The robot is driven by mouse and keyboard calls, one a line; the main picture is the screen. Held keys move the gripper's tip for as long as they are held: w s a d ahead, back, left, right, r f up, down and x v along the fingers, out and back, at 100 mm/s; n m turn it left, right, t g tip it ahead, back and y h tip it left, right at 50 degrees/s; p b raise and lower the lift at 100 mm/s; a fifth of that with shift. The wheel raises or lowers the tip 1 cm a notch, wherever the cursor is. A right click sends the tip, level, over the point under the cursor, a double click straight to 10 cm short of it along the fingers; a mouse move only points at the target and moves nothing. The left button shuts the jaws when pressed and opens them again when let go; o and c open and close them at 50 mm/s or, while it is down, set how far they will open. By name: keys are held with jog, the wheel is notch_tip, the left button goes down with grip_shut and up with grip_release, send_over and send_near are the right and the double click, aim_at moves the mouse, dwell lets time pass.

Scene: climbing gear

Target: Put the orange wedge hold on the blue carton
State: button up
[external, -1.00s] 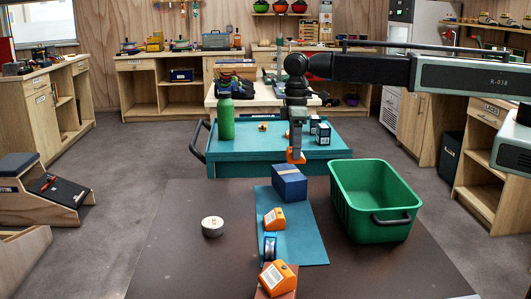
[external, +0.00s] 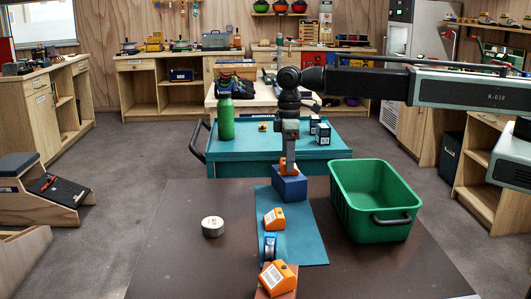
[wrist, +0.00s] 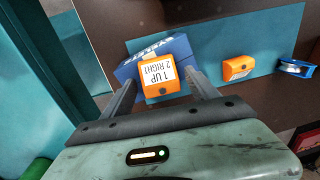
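The orange wedge hold (external: 287,170) with a white label rests on top of the blue carton (external: 290,188). In the wrist view the hold (wrist: 159,76) sits on the carton (wrist: 178,46) between my two fingers, its label reading "1 UP 2 RIGHT". My gripper (external: 287,163) points down over the carton. In the wrist view my gripper (wrist: 160,76) looks open, with narrow gaps between the fingertips and the hold's sides. The carton stands at the far end of the teal mat (external: 309,240).
Another orange hold (external: 274,219), a blue item (external: 269,247) and a further orange hold (external: 278,278) line up nearer on the table. A round pale disc (external: 212,227) lies left. A green crate (external: 376,200) stands right. A teal cart (external: 240,155) is behind.

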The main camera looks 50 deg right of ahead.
jog(key=shift+r, duration=0.1)
notch_tip(320, 180, up, 12)
jog(key=p, duration=1.2)
jog(key=shift+w+d, duration=0.35)
jog(key=shift+d, duration=0.1)
jog(key=s+d+m, duration=0.3)
jog(key=d, duration=0.8)
jog(key=s+d+m, duration=0.3)
jog(key=s+d, duration=0.1)
jog(key=d, duration=0.7)
jog(key=s+d+m, duration=0.3)
jog(key=s+d, duration=0.1)
jog(key=d, duration=0.8)
jog(key=shift+t+h, duration=0.3)
jog(key=shift+h, duration=0.1)
